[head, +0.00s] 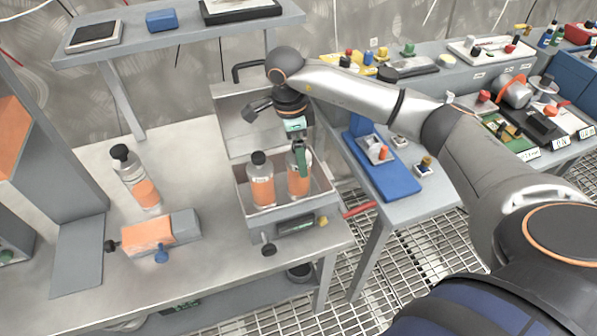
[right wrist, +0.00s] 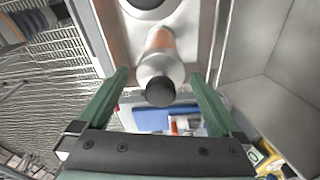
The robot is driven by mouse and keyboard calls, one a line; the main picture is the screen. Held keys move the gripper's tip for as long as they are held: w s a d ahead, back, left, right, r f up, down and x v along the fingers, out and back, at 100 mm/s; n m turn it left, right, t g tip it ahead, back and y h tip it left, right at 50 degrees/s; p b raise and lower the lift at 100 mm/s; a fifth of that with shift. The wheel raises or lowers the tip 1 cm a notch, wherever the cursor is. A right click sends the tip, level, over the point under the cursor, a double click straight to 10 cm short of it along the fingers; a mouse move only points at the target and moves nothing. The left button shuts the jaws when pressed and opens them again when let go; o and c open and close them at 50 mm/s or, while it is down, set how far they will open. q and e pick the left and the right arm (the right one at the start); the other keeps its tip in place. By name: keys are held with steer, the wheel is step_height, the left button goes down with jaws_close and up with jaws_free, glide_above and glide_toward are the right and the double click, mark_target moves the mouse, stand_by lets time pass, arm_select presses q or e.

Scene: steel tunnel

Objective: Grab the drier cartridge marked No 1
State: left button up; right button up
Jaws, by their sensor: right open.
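Two clear bottle-like drier cartridges with orange contents and black caps stand upright in an open-lidded grey box (head: 285,219) on the steel bench: a left one (head: 262,183) and a right one (head: 298,184). A third cartridge (head: 136,182) stands on the bench further left. I cannot read a number on any of them. My right gripper (head: 301,156) is above the box at the right cartridge, pointing down. In the right wrist view its green fingers (right wrist: 158,78) are open, with a black-capped cartridge (right wrist: 161,75) between them. My left gripper is out of view.
An orange-and-grey block (head: 160,232) with knobs lies on the bench, left of the box. The raised lid (head: 236,125) stands behind the cartridges. A side table with a blue tray (head: 385,172) is to the right, over grating floor.

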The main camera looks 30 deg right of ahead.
step_height(320, 180, down, 5)
steer(key=shift+d+f+p, duration=0.1)
steer(key=shift+d+p, duration=0.05)
steer(key=shift+p, duration=0.35)
steer(key=shift+c, duration=0.2)
jaws_close()
stand_by(0.3)
